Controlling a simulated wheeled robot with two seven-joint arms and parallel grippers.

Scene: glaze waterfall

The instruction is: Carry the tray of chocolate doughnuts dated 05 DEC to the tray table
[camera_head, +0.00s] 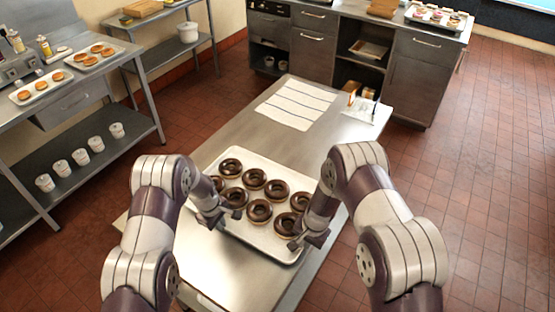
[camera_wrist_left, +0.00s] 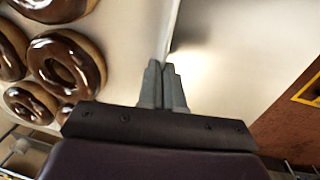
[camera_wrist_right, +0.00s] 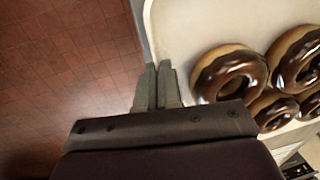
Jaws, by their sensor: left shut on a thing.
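A pale tray (camera_head: 262,238) of chocolate-glazed ring doughnuts (camera_head: 259,210) is at the near part of the steel table; I cannot tell whether it rests on the top or is just above it. My left gripper (camera_head: 217,220) is shut on the tray's rim at the left, and the rim runs between its fingertips (camera_wrist_left: 164,75) in the left wrist view. My right gripper (camera_head: 308,238) is at the opposite rim, and its fingers (camera_wrist_right: 157,75) look closed around that edge in the right wrist view. No readable date shows on the tray.
A counter (camera_head: 320,45) stands behind. A left bench holds trays of plain doughnuts (camera_head: 40,87), with white tubs (camera_head: 80,157) below. Tiled floor (camera_head: 470,170) is open at right.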

